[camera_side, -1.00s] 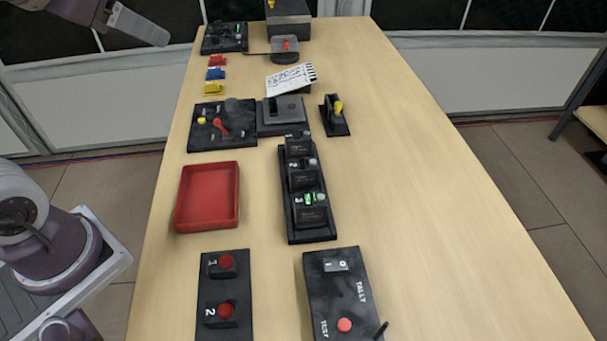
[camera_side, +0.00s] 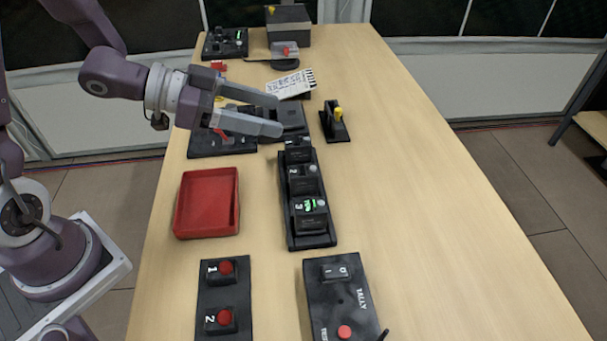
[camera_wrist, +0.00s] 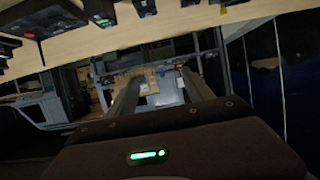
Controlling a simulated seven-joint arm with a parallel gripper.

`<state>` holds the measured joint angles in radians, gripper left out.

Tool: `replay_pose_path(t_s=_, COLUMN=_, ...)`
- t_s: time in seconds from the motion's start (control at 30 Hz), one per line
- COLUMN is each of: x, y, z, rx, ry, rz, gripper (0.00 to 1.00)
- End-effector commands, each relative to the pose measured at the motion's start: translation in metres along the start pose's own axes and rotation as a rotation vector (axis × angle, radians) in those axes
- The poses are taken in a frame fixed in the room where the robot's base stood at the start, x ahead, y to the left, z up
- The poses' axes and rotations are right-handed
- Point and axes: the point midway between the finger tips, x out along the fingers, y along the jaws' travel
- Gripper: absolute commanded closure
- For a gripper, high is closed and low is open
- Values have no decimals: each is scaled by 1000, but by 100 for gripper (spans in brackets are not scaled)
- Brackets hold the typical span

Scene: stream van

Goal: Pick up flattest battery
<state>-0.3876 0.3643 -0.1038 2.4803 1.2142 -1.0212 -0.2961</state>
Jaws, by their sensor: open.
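Three dark batteries sit in a row in a long black holder (camera_side: 328,240): battery 1 (camera_side: 297,148) at the far end, battery 2 (camera_side: 303,180) in the middle and battery 3 (camera_side: 310,216) at the near end. Green lights glow at the slot of battery 3; no green shows clearly at the other two. My gripper (camera_side: 281,115) is open and empty. Its fingers point right, above the table, just beyond the far end of the holder. In the wrist view the two fingers (camera_wrist: 163,85) are spread with nothing between them.
An empty red tray (camera_side: 207,236) lies left of the holder. Two black button panels (camera_side: 224,295) (camera_side: 340,300) lie in front. A lever unit (camera_side: 335,122), a clapboard (camera_side: 290,84) and dark control boxes stand farther back. The right side of the table is clear.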

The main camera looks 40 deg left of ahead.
Motion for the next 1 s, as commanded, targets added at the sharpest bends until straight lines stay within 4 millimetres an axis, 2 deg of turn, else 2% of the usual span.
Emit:
replay_pose_path(t_s=0.03, x=8, y=2, z=20, rx=-19, ry=-8, rz=7, gripper=40)
replay_pose_path(t_s=0.2, x=34, y=1, z=85, rx=-12, ry=-10, rz=3, gripper=40)
replay_pose_path(t_s=0.3, x=47, y=0, z=115, rx=-2, ry=-7, rz=0, gripper=40)
replay_pose_path(t_s=0.4, x=54, y=-1, z=130, rx=4, ry=-3, rz=-1, gripper=40)
replay_pose_path(t_s=0.57, x=71, y=0, z=133, rx=11, ry=0, rz=1, gripper=40)
replay_pose_path(t_s=0.8, x=115, y=2, z=131, rx=12, ry=1, rz=2, gripper=40)
replay_pose_path(t_s=0.9, x=125, y=2, z=131, rx=10, ry=0, rz=1, gripper=40)
replay_pose_path(t_s=1.0, x=127, y=2, z=132, rx=8, ry=-1, rz=-1, gripper=40)
